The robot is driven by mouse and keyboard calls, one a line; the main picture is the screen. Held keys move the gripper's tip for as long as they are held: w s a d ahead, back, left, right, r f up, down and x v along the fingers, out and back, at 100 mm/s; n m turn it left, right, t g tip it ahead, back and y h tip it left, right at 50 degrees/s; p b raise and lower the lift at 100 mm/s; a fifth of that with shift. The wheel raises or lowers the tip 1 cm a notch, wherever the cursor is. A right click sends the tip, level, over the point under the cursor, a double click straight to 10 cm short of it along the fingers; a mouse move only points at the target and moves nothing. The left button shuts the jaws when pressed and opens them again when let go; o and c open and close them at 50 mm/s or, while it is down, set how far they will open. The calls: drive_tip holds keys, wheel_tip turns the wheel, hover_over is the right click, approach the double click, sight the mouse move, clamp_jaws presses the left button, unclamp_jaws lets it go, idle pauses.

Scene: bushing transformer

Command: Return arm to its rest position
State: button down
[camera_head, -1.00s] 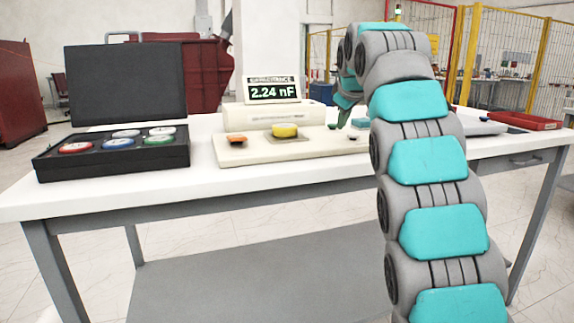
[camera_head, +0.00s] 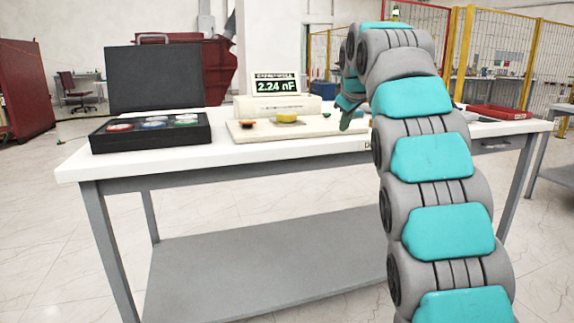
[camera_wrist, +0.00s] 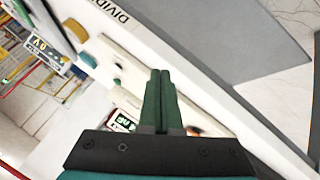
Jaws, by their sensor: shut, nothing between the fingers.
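My arm reaches up and over toward the white table in the head view. My gripper (camera_head: 350,120) hangs near the right end of the cream test fixture (camera_head: 240,132), partly hidden by my own wrist. In the wrist view the two green fingers of my gripper (camera_wrist: 160,76) lie together, shut and empty. The fingers appear over the table area, but I cannot tell the gap below them. The fixture carries a yellow round piece (camera_head: 287,116) and an orange piece (camera_head: 247,124). The meter display (camera_head: 276,85) behind it reads 2.24 nF.
An open black case (camera_head: 150,137) with several coloured discs stands at the table's left. A red tray (camera_head: 500,112) lies at the right end. The white table (camera_head: 75,170) has a grey lower shelf. Floor shows in front; yellow-framed fencing (camera_head: 465,50) stands behind.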

drive_tip(key=s+f+m+g, duration=0.3)
drive_tip(key=s+f, duration=0.8)
drive_tip(key=s, duration=0.7)
drive_tip(key=s+f+m+g, duration=0.2)
drive_tip(key=s+f+g, duration=0.2)
drive_tip(key=s+f, duration=0.8)
drive_tip(key=s+f+m+g, duration=0.3)
drive_tip(key=s+f, duration=0.8)
drive_tip(key=s, duration=1.3)
drive_tip(key=shift+d+f+m+g, duration=0.2)
drive_tip(key=shift+f+m+g, duration=0.1)
drive_tip(key=shift+f, duration=0.1)
